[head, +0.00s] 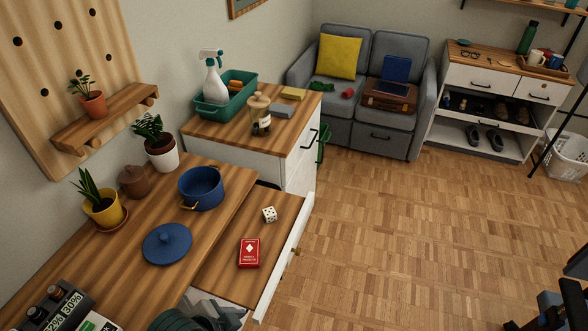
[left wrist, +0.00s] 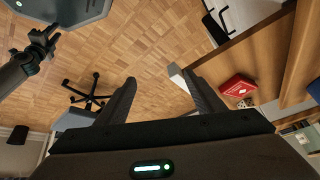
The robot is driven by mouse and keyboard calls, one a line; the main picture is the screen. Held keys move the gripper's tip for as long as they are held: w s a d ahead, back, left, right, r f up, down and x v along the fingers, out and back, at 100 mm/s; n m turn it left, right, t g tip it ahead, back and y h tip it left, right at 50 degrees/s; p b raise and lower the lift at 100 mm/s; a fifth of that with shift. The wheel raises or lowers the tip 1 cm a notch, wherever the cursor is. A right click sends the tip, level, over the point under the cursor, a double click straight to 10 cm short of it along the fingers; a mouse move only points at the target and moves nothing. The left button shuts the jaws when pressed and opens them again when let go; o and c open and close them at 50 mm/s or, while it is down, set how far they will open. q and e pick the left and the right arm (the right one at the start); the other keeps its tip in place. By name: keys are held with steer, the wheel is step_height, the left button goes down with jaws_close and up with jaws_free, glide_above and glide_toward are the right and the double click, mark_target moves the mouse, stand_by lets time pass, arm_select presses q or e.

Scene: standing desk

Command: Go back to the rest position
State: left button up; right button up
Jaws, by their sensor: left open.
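My left gripper (left wrist: 162,95) shows in the left wrist view with its two dark fingers spread wide apart. Nothing is between the fingers; wood floor lies behind the gap. The open drawer (head: 222,279) is beside it, with a red card box (head: 249,253) and a white die (head: 270,214) inside. The card box also shows in the left wrist view (left wrist: 237,87), to the right of the fingers and apart from them. In the head view, grey and dark parts at the bottom edge partly cover the drawer's near end. I cannot make out my right gripper in either view.
The desk (head: 100,262) holds a blue pot (head: 201,188), its blue lid (head: 167,244), a brown jar (head: 133,181) and potted plants. A cabinet (head: 250,160) stands behind, a grey sofa (head: 355,125) further back.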

arm_select(q)
steer(key=s+a+f+n+y, duration=0.2)
steer(key=s+a+f+n, duration=0.15)
steer(key=s+a, duration=0.2)
steer(key=s+a+f+n+y, duration=0.2)
steer(key=s+a+n, duration=0.3)
steer(key=a, duration=0.2)
step_height(320, 180, down, 29)
steer(key=g, duration=0.2)
steer(key=s+a+f+g, duration=0.1)
steer(key=s+a+f, duration=0.2)
steer(key=s+f, duration=1.3)
steer(key=shift+s+f, duration=0.35)
steer(key=shift+s, duration=1)
steer(key=shift+m, duration=0.25)
